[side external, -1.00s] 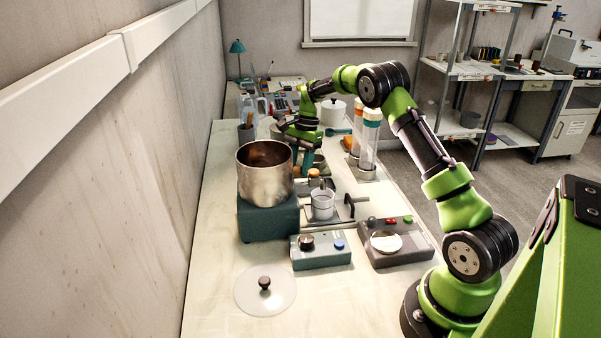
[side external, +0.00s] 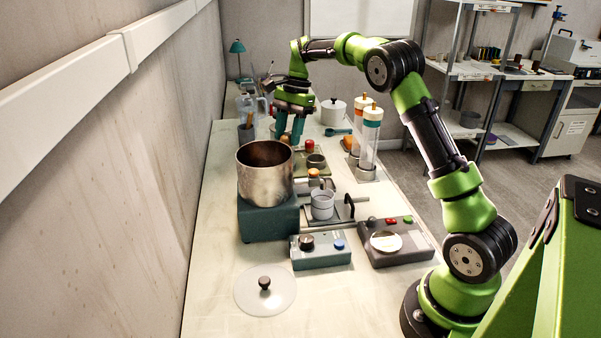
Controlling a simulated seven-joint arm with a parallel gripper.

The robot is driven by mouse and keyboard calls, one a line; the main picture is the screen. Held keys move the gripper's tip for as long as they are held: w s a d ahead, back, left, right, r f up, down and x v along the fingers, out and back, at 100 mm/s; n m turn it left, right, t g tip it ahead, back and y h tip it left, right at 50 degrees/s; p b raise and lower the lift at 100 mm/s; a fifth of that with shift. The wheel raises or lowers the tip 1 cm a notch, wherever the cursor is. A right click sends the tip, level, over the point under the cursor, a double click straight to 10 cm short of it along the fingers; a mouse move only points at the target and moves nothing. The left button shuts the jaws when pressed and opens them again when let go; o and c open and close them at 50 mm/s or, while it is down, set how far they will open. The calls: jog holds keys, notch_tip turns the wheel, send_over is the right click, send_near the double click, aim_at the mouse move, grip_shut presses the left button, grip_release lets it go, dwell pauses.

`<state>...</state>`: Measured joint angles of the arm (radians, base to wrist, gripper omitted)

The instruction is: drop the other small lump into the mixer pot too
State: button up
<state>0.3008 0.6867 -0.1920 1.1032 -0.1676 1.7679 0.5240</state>
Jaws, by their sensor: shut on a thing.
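The mixer pot (side external: 265,180) is a steel pot without its lid, standing on a teal base (side external: 268,219). Its inside is brown and shadowed, and I cannot see any lump in it. My gripper (side external: 289,139) points down with teal fingers, above the table just behind the pot's right rim. It is shut on a small orange-brown lump (side external: 286,139), seen low between the fingertips. The lump is small here, and its exact shape is hard to tell. The pot partly hides the area below the fingers.
The clear lid (side external: 283,295) lies on the table in front. A teal control box (side external: 322,257) and a grey scale (side external: 397,255) stand front right.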

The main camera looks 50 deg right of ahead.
jog(key=s+a+r, duration=0.2)
jog(key=a+r, duration=0.7)
jog(key=a, duration=0.1)
jog(key=shift+s+f, duration=0.15)
jog(key=shift+f, duration=1.25)
jog(key=shift+s+f, duration=0.1)
jog(key=shift+f, duration=1.25)
jog(key=o, duration=1.1)
jog(key=shift+o, duration=0.2)
